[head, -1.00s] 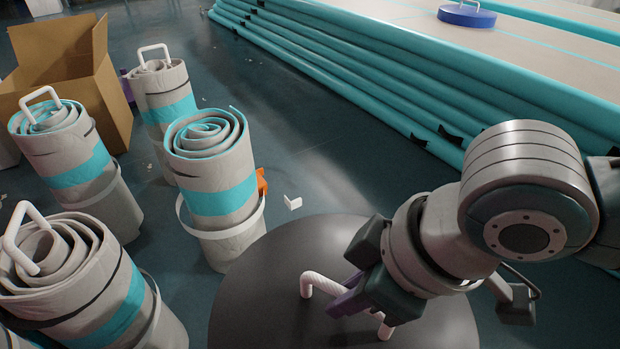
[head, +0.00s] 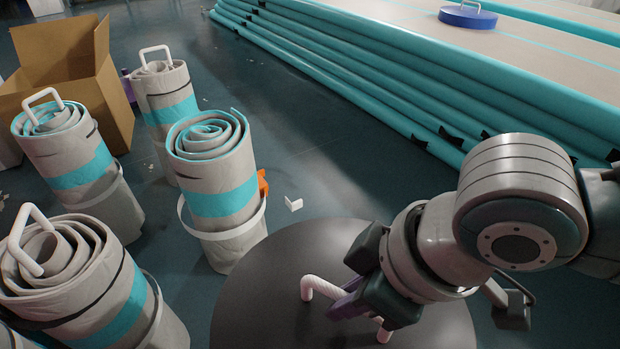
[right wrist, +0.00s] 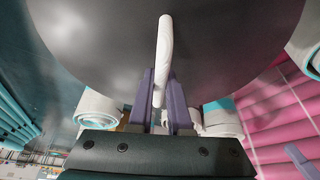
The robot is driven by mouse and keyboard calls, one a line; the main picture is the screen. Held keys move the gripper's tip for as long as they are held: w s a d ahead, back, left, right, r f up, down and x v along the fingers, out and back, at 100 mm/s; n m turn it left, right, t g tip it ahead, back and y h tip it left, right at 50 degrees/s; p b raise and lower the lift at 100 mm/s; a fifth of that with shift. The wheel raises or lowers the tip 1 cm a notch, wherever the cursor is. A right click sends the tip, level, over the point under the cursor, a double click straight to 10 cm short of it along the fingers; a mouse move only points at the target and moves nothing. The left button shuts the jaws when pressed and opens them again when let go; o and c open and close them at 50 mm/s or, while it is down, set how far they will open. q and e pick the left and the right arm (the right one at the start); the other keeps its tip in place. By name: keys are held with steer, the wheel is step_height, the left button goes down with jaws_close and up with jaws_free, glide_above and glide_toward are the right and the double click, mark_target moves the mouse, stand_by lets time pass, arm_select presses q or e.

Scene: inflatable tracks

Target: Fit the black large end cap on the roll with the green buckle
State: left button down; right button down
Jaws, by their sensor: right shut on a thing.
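The black large end cap (head: 265,290) is a wide dark disc with a white bar handle (head: 312,288), low in the middle of the head view. My right gripper (head: 350,300) is shut on this handle. In the right wrist view the handle (right wrist: 165,45) stands between the purple fingers of the gripper (right wrist: 162,85), with the black cap (right wrist: 220,40) behind. I see no green buckle.
Other rolls with white handles on top stand at left: front (head: 75,285), middle (head: 75,160) and back (head: 165,100). An open cardboard box (head: 70,80) is behind them. Stacked teal-edged mats (head: 380,90) bear a blue cap (head: 467,17). Floor between is mostly clear.

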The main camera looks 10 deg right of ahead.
mark_target(343, 320)
steer(key=shift+f, duration=0.25)
stand_by(0.3)
steer(key=shift+f+b, duration=0.65)
steer(key=shift+f, duration=0.25)
steer(key=shift+f+b, duration=0.5)
steer(key=shift+f, duration=0.35)
steer(key=shift+f+b, duration=0.5)
steer(key=shift+f, duration=0.35)
steer(key=c, duration=0.8)
jaws_free()
steer(key=shift+o, duration=0.2)
step_height(343, 320, up, 5)
steer(key=p, duration=0.5)
steer(key=shift+f, duration=0.15)
steer(key=shift+r+p, duration=1.15)
steer(key=shift+p, duration=0.5)
